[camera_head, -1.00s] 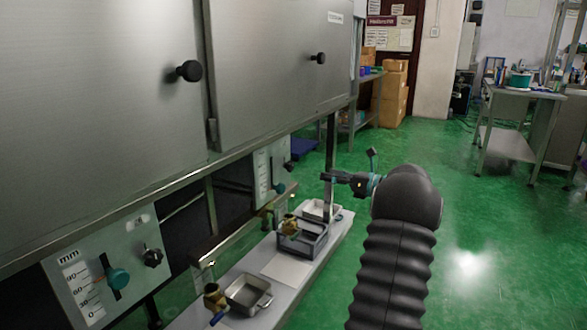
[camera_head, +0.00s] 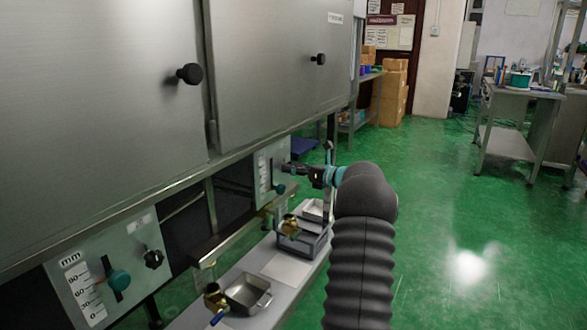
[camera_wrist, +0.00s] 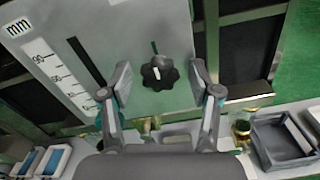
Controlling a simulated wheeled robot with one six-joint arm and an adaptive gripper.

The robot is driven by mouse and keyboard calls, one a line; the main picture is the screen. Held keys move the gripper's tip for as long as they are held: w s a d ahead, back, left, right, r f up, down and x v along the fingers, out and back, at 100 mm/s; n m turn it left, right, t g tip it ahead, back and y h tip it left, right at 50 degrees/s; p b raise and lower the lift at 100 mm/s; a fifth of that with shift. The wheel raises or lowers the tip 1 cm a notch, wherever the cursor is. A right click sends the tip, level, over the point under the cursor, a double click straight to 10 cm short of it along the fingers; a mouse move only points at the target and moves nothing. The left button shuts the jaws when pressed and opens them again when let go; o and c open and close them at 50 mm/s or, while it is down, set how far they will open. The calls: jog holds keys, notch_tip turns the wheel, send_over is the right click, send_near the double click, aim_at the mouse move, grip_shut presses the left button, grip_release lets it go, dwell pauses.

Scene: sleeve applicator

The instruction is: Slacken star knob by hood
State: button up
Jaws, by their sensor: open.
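The black star knob (camera_wrist: 160,72) of the far scale panel (camera_wrist: 140,25) shows in the wrist view, with a pale mark on its face. It lies between my two open fingers, with a gap on both sides; the depth from the fingertips is hard to tell. My gripper (camera_wrist: 161,80) is open and empty. In the head view my gripper (camera_head: 291,168) is at the right edge of the far panel (camera_head: 263,172) and hides its star knob. A second star knob (camera_head: 153,258) is on the near panel (camera_head: 105,275), clear of my gripper.
Large steel doors (camera_head: 270,70) stand above the panels. Below is a pale bench (camera_head: 285,300) with a metal pan (camera_head: 248,292), a grey tray (camera_head: 303,240) and brass valves (camera_head: 215,297). A teal slider knob (camera_head: 279,188) sits close below my gripper. Green floor is free at right.

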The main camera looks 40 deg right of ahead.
jog(key=c, duration=1.1)
jog(key=shift+c, duration=0.2)
